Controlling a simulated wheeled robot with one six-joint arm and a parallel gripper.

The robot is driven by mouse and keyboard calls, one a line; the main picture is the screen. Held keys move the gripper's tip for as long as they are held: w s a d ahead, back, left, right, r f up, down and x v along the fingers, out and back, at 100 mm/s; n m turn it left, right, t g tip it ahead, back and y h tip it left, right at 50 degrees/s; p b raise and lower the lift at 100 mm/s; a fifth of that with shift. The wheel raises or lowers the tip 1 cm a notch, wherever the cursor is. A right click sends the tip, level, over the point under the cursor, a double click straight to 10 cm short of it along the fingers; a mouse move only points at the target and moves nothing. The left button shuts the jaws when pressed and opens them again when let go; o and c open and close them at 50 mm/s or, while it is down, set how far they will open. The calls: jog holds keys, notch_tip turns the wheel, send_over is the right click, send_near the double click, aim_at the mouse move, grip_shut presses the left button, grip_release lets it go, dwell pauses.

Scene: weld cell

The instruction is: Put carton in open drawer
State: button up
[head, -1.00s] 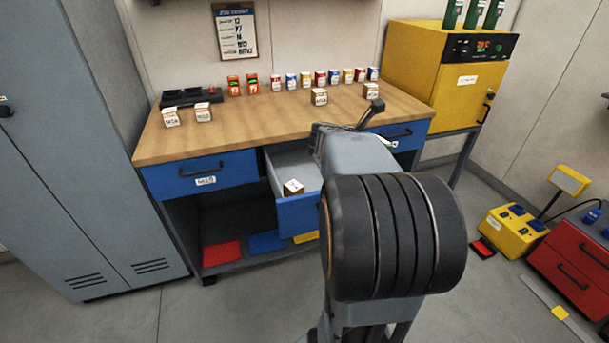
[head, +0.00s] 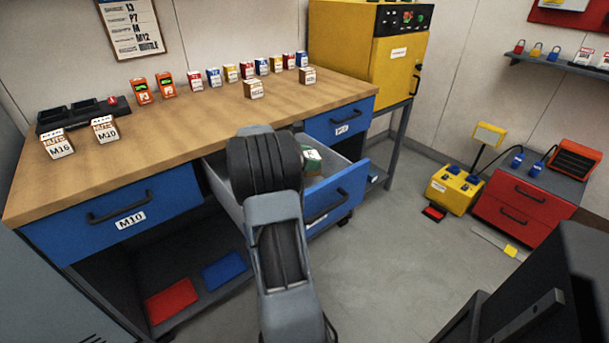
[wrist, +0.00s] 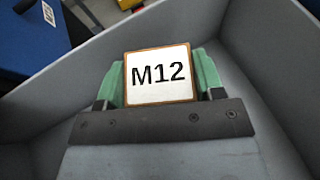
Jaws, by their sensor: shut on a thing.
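The carton (wrist: 158,74), with a white face reading M12 and brown edges, is between the green fingers of my gripper (wrist: 161,80) in the wrist view. My gripper is shut on it. Grey drawer walls (wrist: 262,50) rise around them, so the carton is within the open drawer; I cannot tell whether it touches the floor. In the head view the open drawer (head: 342,190) has a blue front and grey inside. A green finger and a white patch (head: 312,156) show inside it; my arm hides the rest.
Cartons stand on the wooden bench top (head: 190,120): M16 (head: 57,143) and M10 (head: 104,129) at left, two more (head: 254,89) (head: 307,75) farther back. A shut blue drawer labelled M10 (head: 110,218) is at left.

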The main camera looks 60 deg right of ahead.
aim_at(310, 173)
jog(key=shift+f+b, duration=0.45)
jog(key=shift+f, duration=2.1)
jog(key=shift+f, duration=0.2)
jog(key=o, duration=1.2)
jog(key=shift+r, duration=0.25)
jog(key=p+v, duration=0.1)
jog(key=v, duration=1.1)
